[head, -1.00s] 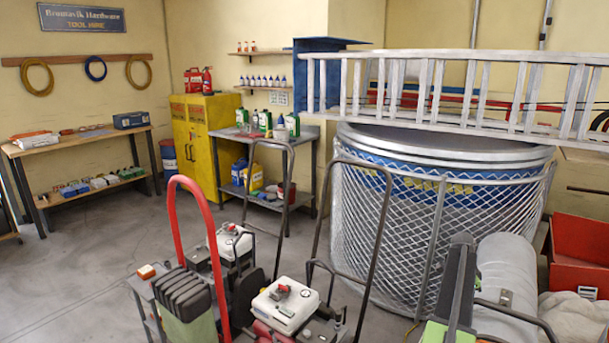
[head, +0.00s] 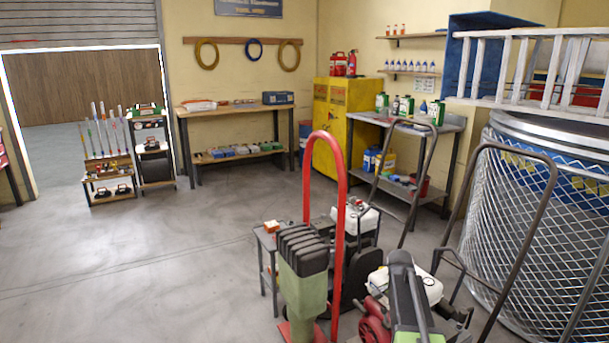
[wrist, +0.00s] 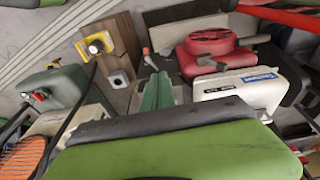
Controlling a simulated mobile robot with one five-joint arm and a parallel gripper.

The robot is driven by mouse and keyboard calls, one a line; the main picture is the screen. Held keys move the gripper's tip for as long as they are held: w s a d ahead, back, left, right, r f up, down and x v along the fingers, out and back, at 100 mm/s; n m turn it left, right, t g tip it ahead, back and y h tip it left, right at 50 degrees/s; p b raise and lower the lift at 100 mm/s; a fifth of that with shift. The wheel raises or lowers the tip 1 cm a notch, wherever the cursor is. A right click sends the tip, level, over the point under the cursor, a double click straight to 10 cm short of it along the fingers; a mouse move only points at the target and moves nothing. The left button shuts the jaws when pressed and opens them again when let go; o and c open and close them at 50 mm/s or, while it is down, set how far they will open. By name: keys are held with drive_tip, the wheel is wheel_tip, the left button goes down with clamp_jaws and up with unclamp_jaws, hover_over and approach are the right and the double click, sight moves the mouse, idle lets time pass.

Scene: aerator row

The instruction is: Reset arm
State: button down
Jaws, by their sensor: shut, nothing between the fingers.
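My gripper (wrist: 157,92) shows in the wrist view as narrow green fingers beyond the broad green and black body of my arm at the bottom. The fingers are together with nothing between them. In the head view my arm, dark grey and green, rises at the bottom, right of the middle, in front of the wheeled machines; its fingertips cannot be made out there.
A red hoop-handled machine (head: 339,180) stands left of my arm. A mesh-covered drum (head: 545,225) with a ladder (head: 535,75) above it is at right. A yellow cabinet (head: 335,125) and a workbench (head: 235,108) stand at the back. The floor (head: 130,265) at left is clear.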

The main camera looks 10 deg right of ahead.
drive_tip(key=s+a+f+n+y+b, duration=0.1)
drive_tip(key=s+a+f+n+b, duration=0.15)
drive_tip(key=a, duration=0.65)
drive_tip(key=s+a+f+n+b, duration=0.1)
drive_tip(key=s+a+f+n, duration=0.15)
drive_tip(key=a, duration=0.55)
drive_tip(key=s+a+n+y, duration=0.1)
drive_tip(key=s+a+n, duration=0.6)
drive_tip(key=s, duration=0.1)
wheel_tip(320, 180, up, 29)
drive_tip(key=n+p, duration=0.1)
drive_tip(key=p, duration=2.8)
drive_tip(key=shift+r+g+p, duration=0.15)
drive_tip(key=shift+g+p, duration=0.15)
drive_tip(key=shift+p, duration=0.1)
